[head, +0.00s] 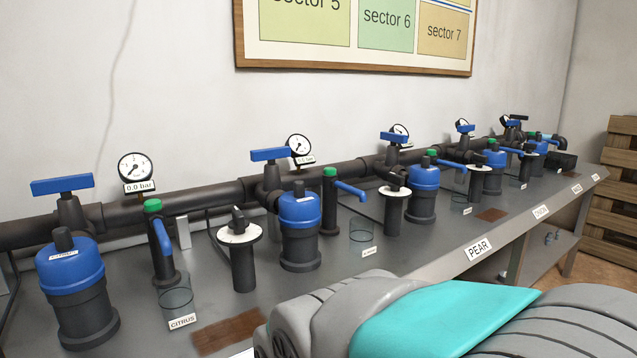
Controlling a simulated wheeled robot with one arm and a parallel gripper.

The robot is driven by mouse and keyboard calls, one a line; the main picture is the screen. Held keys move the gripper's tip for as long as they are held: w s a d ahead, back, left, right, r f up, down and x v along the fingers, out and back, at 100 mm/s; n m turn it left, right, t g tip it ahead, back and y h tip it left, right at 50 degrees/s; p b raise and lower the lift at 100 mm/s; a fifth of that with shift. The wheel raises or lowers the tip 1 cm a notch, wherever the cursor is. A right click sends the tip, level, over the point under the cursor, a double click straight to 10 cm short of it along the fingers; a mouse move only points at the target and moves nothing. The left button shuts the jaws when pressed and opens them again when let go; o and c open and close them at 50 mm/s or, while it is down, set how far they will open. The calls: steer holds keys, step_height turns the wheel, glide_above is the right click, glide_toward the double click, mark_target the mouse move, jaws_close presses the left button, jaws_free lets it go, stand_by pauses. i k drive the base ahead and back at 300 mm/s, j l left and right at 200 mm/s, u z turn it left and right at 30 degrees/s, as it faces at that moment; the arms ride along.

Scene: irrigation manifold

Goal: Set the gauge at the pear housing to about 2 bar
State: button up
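The white PEAR sign (478,247) is on the bench's front edge. By the order of signs, the pear housing (300,225) seems to be the second blue-capped black one from the left; its own tag is too small to read. Just above it, a round white gauge (298,147) stands on the pipe with a small card, its value not legible. A blue-handled valve (270,155) sits left of that gauge. A green-capped tap (330,200) with a blue lever stands right of the housing, then a white-topped post (393,205). My gripper is not in view.
The nearest gauge (137,167) reads 0.0 bar, near a glass tagged CITRUS (180,300). Similar stations continue right along the pipe (110,217). My arm covers the bottom right and part of the bench's front edge. Wooden pallets (618,180) stand far right.

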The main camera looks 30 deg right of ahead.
mark_target(395, 181)
steer(key=k+j+z, duration=0.1)
steer(key=z, duration=1.3)
steer(key=k+l, duration=0.05)
